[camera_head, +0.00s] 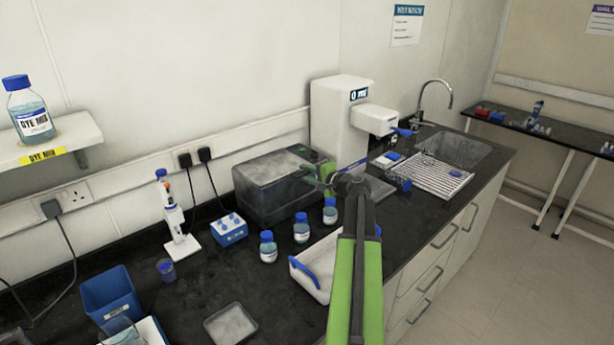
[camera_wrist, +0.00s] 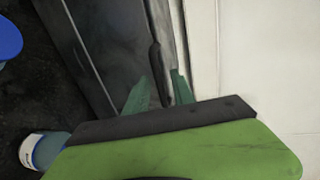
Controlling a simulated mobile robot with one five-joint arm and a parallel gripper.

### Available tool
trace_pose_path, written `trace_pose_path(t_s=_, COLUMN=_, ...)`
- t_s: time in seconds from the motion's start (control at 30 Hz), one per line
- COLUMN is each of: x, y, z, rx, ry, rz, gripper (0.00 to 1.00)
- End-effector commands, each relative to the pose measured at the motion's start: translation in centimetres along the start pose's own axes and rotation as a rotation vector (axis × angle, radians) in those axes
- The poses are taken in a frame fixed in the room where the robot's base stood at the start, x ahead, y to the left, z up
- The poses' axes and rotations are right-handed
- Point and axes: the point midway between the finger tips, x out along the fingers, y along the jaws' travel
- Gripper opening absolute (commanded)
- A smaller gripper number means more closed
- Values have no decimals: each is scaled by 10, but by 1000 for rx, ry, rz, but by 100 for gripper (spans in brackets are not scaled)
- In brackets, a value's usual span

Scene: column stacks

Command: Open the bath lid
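The bath (camera_head: 262,200) is a dark box with a greyish see-through lid (camera_head: 275,166), standing against the back wall. The lid looks closed. My gripper (camera_head: 326,180) is at the bath's right end. In the wrist view the side of the bath (camera_wrist: 95,45) runs down the left, and a slim dark handle bar (camera_wrist: 155,60) lies between the two teal fingers of my gripper (camera_wrist: 160,80). The fingers stand apart on either side of the bar, with narrow gaps visible. Whether either touches it cannot be told.
Small blue-capped bottles (camera_head: 268,247) stand in front of the bath. A white tray with a blue handle (camera_head: 304,278) lies near my arm. A tall white machine (camera_head: 338,118) stands close behind the gripper, with a sink (camera_head: 455,150) beyond.

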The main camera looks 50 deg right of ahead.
Motion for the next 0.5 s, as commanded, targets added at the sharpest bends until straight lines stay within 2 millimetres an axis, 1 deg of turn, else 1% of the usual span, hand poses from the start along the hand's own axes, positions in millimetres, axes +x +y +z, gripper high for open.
trace_pose_path(t_s=0.2, x=0, y=0, z=0, rx=0, ry=0, rz=0, gripper=30)
trace_pose_path(t_s=0.27, x=0, y=0, z=0, rx=0, ry=0, rz=0, gripper=24)
trace_pose_path(t_s=0.43, x=0, y=0, z=1, rx=0, ry=-1, rz=0, gripper=1)
trace_pose_path(t_s=0.5, x=0, y=0, z=1, rx=-1, ry=-1, rz=0, gripper=0)
